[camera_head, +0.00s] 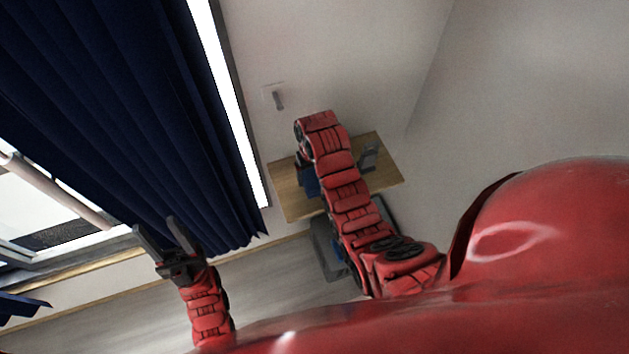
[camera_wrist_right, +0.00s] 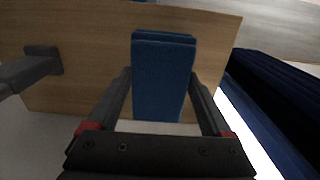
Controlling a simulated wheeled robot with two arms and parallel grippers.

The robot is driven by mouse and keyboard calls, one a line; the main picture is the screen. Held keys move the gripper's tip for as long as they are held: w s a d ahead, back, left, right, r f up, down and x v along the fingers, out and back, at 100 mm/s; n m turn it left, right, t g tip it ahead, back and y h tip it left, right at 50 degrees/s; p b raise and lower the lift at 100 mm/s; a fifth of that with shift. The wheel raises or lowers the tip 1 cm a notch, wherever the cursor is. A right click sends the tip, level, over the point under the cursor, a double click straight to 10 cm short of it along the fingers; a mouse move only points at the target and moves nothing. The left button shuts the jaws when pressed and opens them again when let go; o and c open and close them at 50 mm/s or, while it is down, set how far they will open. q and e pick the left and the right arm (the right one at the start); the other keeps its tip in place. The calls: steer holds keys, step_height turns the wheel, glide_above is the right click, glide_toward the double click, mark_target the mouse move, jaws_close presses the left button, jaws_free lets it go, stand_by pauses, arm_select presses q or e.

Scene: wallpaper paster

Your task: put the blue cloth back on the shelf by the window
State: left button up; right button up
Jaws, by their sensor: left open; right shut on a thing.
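The blue cloth (camera_wrist_right: 162,80) is a folded, thick block between the two fingers of my right gripper (camera_wrist_right: 160,76) in the right wrist view. The gripper is shut on it. In the head view a bit of the cloth (camera_head: 310,185) shows below my right gripper (camera_head: 304,163), over the left part of the wooden shelf (camera_head: 290,200). The shelf board (camera_wrist_right: 80,95) lies behind the cloth in the wrist view. I cannot tell whether the cloth touches it. My left gripper (camera_head: 155,225) is open and empty, in front of the dark blue curtain.
A grey bracket-like object (camera_head: 368,156) stands on the right part of the shelf; it also shows in the wrist view (camera_wrist_right: 35,70). The dark blue curtain (camera_head: 120,90) hangs left of the shelf, by the window (camera_head: 50,210). A grey container (camera_head: 325,245) is below the shelf.

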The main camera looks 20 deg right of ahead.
mark_target(315, 179)
steer(key=shift+w+d+r, duration=0.15)
steer(key=shift+d+r, duration=0.05)
steer(key=shift+d, duration=0.15)
steer(key=shift+f+p, duration=0.2)
steer(key=shift+p, duration=0.25)
step_height(315, 179, down, 3)
steer(key=shift+r+p, duration=0.1)
steer(key=shift+p, duration=0.85)
steer(key=shift+f, duration=0.2)
steer(key=shift+f, duration=0.1)
steer(key=o, duration=1.2)
